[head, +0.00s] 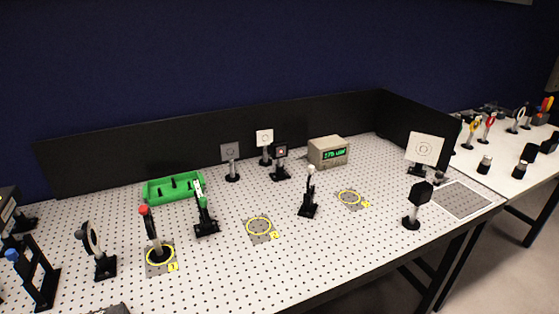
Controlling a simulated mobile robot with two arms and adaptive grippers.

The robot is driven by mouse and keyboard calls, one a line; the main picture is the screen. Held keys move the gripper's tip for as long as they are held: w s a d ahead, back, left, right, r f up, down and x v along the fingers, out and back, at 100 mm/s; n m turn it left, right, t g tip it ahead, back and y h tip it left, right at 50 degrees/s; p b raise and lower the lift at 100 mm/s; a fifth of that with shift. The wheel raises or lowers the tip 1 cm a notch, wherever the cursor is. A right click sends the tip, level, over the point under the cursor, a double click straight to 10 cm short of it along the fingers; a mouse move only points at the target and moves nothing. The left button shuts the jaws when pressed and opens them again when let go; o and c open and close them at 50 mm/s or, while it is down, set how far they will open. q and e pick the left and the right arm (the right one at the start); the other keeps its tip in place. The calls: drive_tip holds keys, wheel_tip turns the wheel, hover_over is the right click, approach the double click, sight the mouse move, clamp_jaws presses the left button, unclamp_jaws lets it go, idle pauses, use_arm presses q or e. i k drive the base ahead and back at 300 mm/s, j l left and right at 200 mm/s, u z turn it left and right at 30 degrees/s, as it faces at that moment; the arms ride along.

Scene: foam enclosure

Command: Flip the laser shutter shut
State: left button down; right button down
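At the left edge of the head view a black box-like unit (8,213) is cut off by the frame. In front of it stands a black frame-like mount (42,275) with a blue tip, which may be the laser shutter. I cannot tell for sure which part is the shutter, or whether it is open or shut. No beam shows. Neither of my grippers can be made out in the view.
The white perforated table holds a round-optic mount (96,248), a red-topped post (151,232), a green-marked mount (204,212), a green tray (174,188) and a meter (327,151) with a green display. Black foam walls (215,148) close the back. Yellow-ringed spots (259,227) lie empty mid-table.

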sight(22, 267)
drive_tip(key=u, duration=1.65)
